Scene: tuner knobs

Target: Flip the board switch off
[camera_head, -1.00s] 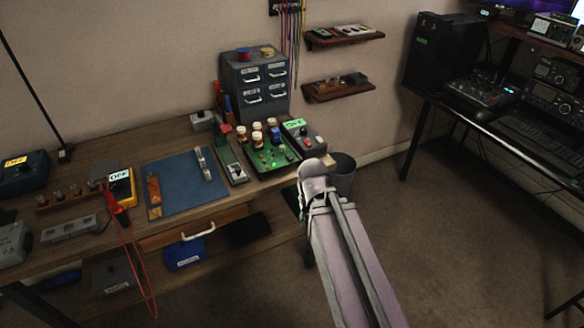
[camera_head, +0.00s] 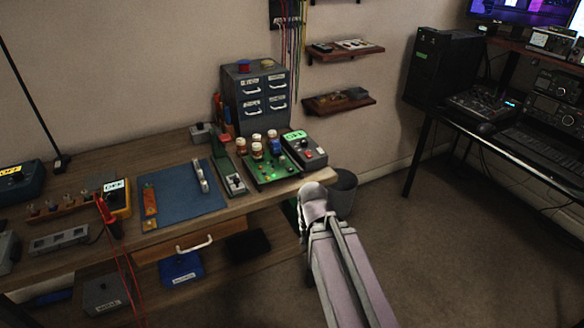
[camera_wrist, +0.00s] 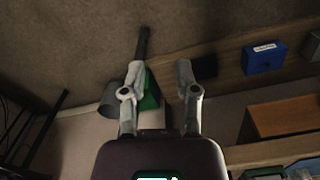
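The green circuit board (camera_head: 262,184) lies near the bench's right front edge in the head view. It carries several white-and-brown cylinders, a blue part and a small glowing green light. I cannot make out its switch lever at this size. My arm reaches up from the bottom, its top just below and right of the board; my gripper is hidden there. A sliver of a green panel shows at the wrist view's bottom edge.
A grey box (camera_head: 313,159) with a green display and red button stands right of the board. A bin (camera_head: 343,190) stands on the floor by the bench. Open floor lies right.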

